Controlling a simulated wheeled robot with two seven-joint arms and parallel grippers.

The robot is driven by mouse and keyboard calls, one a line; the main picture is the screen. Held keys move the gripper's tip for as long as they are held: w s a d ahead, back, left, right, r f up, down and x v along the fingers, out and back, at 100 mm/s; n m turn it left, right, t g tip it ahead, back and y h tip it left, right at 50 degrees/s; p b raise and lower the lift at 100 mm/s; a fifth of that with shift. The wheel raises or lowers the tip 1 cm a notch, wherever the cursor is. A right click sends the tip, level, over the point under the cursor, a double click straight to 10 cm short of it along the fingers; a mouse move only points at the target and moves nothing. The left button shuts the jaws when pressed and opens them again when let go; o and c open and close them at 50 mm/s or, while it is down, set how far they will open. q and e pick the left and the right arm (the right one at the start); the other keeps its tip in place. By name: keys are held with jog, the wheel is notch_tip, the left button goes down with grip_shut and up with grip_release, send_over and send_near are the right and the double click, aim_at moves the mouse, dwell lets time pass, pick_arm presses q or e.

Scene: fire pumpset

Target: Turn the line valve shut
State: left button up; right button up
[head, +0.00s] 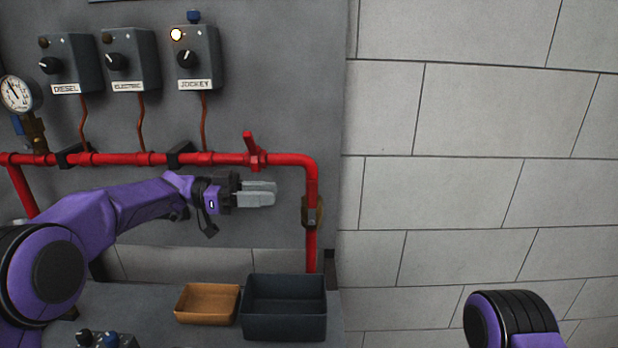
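The line valve (255,160) sits on the red horizontal pipe, near its right-hand bend. Its red lever (249,143) stands up from the pipe, tilted a little to the left, across the pipe's run. My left gripper (275,193) is just below the pipe and the valve, fingers pointing right, apart from the lever. Its two grey fingers overlap in this view, so the gap between them cannot be judged. Nothing is seen held in it. My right gripper is out of view; only part of my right arm shows at the lower right.
A brass fitting (312,212) is on the vertical pipe right of my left gripper. Above are the DIESEL (68,63), ELECTRIC (130,60) and JOCKEY (194,58) boxes. A gauge (17,94) is at left. An orange tray (207,318) and dark bin (285,332) stand below.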

aim_at(312, 210)
pick_arm(q)
jog(key=d+p, duration=0.2)
jog(key=d, duration=0.8)
jog(key=shift+d+r, duration=0.2)
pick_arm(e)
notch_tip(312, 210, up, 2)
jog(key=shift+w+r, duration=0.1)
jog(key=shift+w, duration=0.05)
pick_arm(q)
grip_shut()
